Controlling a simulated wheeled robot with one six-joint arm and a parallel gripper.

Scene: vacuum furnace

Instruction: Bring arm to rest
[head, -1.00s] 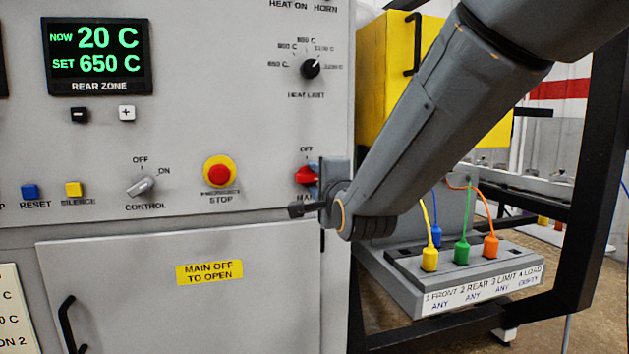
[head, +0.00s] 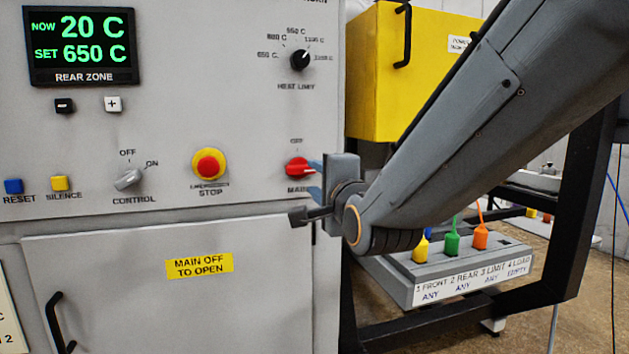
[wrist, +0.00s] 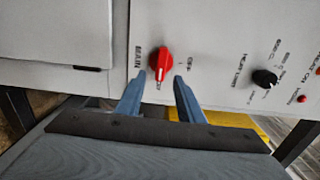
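My gripper (head: 314,179) is in front of the furnace panel at the red MAIN knob (head: 297,167). In the wrist view, my gripper (wrist: 157,80) has its two blue fingers apart with nothing between the pads. The red knob (wrist: 161,62) lies just beyond the fingertips. Its white line points down in the wrist view, not at the OFF label (wrist: 190,63) to its right. My forearm (head: 450,130) is stretched out from the upper right of the head view.
A yellow box (head: 390,75) with a black handle stands behind my arm. A grey plug block (head: 440,280) with yellow, green and orange plugs is below it, inside a black frame (head: 590,200). The furnace door (head: 180,300) with its black handle is at lower left.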

